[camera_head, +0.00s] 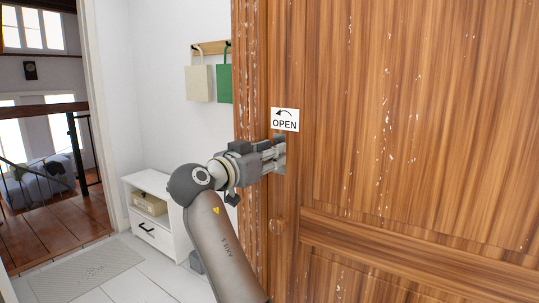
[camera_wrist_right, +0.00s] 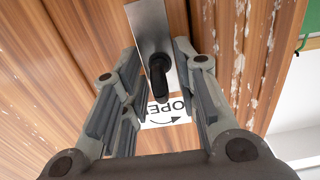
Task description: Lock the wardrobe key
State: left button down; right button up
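The wooden wardrobe (camera_head: 400,110) fills the right of the head view. A white sign (camera_head: 285,119) on it reads OPEN, with a curved arrow pointing left. My right gripper (camera_head: 279,153) is at the wardrobe just below the sign and hides the lock there. In the right wrist view, a metal lock plate (camera_wrist_right: 151,22) with a dark key (camera_wrist_right: 158,75) sits between the two fingers of my right gripper (camera_wrist_right: 157,58). The fingers are apart, with gaps visible on both sides of the key. The sign shows upside down behind it. My left gripper is out of view.
A low white cabinet (camera_head: 150,205) stands at the left wall. A cream bag (camera_head: 199,84) and a green bag (camera_head: 225,84) hang from a rack. Floor with a mat (camera_head: 85,272) is open at left.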

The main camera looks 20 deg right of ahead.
aim_at(279, 108)
notch_tip(279, 108, up, 10)
dwell(0.7)
